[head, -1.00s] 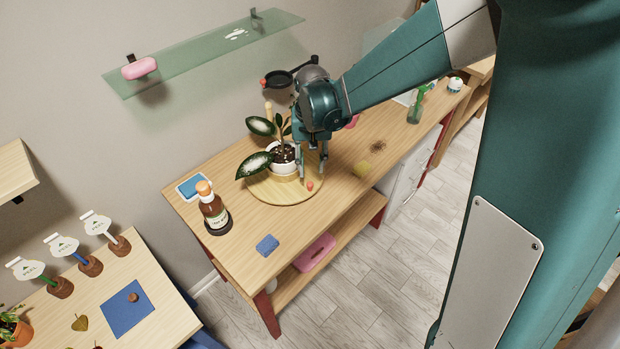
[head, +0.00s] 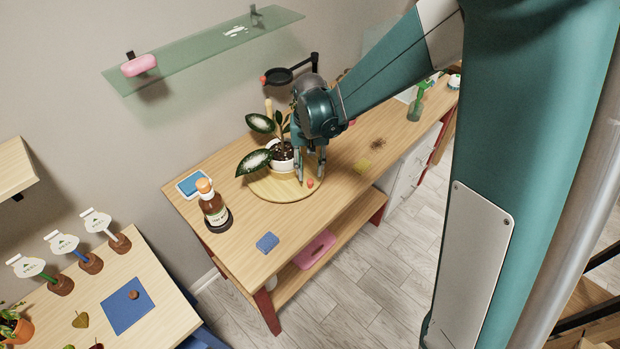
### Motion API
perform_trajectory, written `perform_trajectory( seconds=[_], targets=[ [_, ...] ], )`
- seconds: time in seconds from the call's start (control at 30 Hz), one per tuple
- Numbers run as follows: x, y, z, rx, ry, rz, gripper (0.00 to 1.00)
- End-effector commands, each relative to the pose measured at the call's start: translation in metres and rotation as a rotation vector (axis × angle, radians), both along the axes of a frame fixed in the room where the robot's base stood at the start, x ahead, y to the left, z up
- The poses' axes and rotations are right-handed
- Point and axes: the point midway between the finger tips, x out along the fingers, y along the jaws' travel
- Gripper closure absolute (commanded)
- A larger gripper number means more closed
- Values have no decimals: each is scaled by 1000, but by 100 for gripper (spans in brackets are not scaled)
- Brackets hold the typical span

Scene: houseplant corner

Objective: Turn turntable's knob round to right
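The turntable (head: 275,192) is a round wooden disc on the workbench. A small red-orange knob (head: 310,184) stands near its front right rim. A potted plant (head: 282,157) with dark, pale-centred leaves and a white pot sits on the turntable. My gripper (head: 310,180) points down over the right side of the turntable. Its two fingers are apart, one on the left of the knob and one behind and to the right of it. Whether a finger touches the knob is too small to tell.
A brown bottle (head: 213,206) with an orange cap stands left of the turntable. A blue sponge (head: 267,242) lies near the front edge, and a yellow one (head: 362,167) lies to the right. A black ring holder (head: 279,77) rises behind. The bench between bottle and sponge is clear.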

Motion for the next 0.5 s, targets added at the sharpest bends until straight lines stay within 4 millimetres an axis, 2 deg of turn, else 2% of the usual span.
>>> perform_trajectory(
  seconds=[0.2,0.5],
  targets=[
    [0,0,-25,0,0,0,71],
    [0,0,-47,0,0,0,71]
  ],
)
